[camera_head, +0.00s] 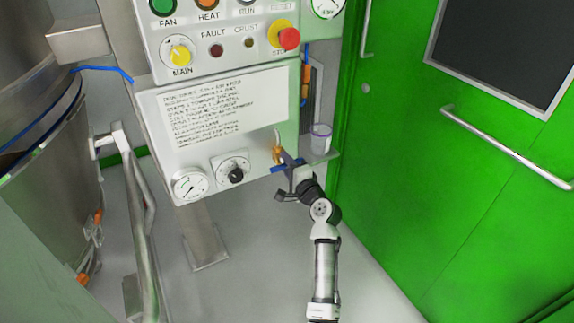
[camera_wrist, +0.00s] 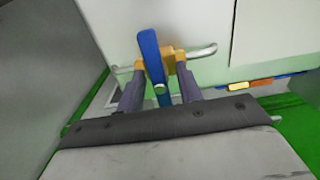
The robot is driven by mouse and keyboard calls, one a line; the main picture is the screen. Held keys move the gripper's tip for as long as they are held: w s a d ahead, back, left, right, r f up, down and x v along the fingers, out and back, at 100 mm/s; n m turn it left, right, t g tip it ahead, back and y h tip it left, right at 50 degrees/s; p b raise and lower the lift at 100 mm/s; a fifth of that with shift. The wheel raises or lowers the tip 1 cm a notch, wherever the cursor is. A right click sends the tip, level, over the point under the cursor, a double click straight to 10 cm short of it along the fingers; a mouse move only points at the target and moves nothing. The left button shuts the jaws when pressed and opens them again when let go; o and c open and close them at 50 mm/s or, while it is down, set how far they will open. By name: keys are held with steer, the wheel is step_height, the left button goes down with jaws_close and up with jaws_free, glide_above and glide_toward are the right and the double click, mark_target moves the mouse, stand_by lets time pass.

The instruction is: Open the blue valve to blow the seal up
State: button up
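The blue valve handle (camera_wrist: 152,58) is a flat lever on a brass valve body (camera_wrist: 168,62) with a thin metal pipe. In the wrist view it stands nearly upright, leaning a little left, and its lower end lies between my fingers. My gripper (camera_wrist: 160,82) is open, with one dark finger on each side of the lever and gaps showing. In the head view the brass body (camera_head: 277,153) sits at the panel's lower right edge, and my gripper (camera_head: 287,174) is right at it, hiding part of the blue lever (camera_head: 277,169).
The control panel (camera_head: 226,100) carries buttons, a gauge (camera_head: 190,185) and a black knob (camera_head: 235,174). A clear lidded container (camera_head: 320,138) stands close to the right of the valve. A green door (camera_head: 470,160) lies to the right, and a metal rail (camera_head: 140,215) to the left.

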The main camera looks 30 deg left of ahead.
jaws_close()
steer(key=shift+f+n+b, duration=0.15)
steer(key=shift+n+b, duration=0.25)
steer(key=shift+b, duration=0.2)
steer(key=shift+f+n+b, duration=0.1)
steer(key=shift+n+b, duration=0.5)
steer(key=shift+b, duration=0.2)
steer(key=n+b, duration=0.3)
steer(key=b, duration=0.1)
steer(key=n+b, duration=0.6)
steer(key=shift+n+b, duration=0.4)
steer(key=n+b, duration=0.3)
steer(key=shift+n+b, duration=1.05)
steer(key=shift+n, duration=0.35)
steer(key=shift+r+n, duration=0.25)
steer(key=shift+n, duration=0.05)
